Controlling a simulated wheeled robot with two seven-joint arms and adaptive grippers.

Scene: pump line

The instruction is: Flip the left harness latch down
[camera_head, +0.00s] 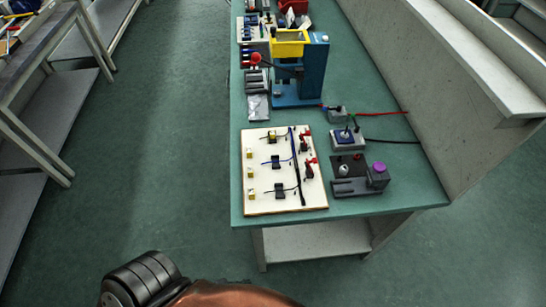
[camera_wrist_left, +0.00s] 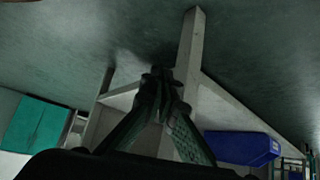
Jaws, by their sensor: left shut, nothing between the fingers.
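The cream harness board (camera_head: 262,206) lies flat on the green bench top. Two small red-handled parts, one farther (camera_head: 305,137) and one nearer (camera_head: 309,169), stand along its right side and look like latches. I cannot tell which is the left one, and their exact lever positions are too small to read. A dark cable runs beside them, with several black clips and pale connectors to its left. My left gripper (camera_wrist_left: 160,75) shows in the left wrist view, fingers together and empty, away from the board. My right gripper is not in view.
The green bench (camera_head: 384,200) has a blue press (camera_head: 315,70) behind the board and small fixtures to its right, one with a purple knob (camera_head: 379,167). Grey shelving stands at the left. Open floor lies between. A blue bin (camera_wrist_left: 240,147) shows in the left wrist view.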

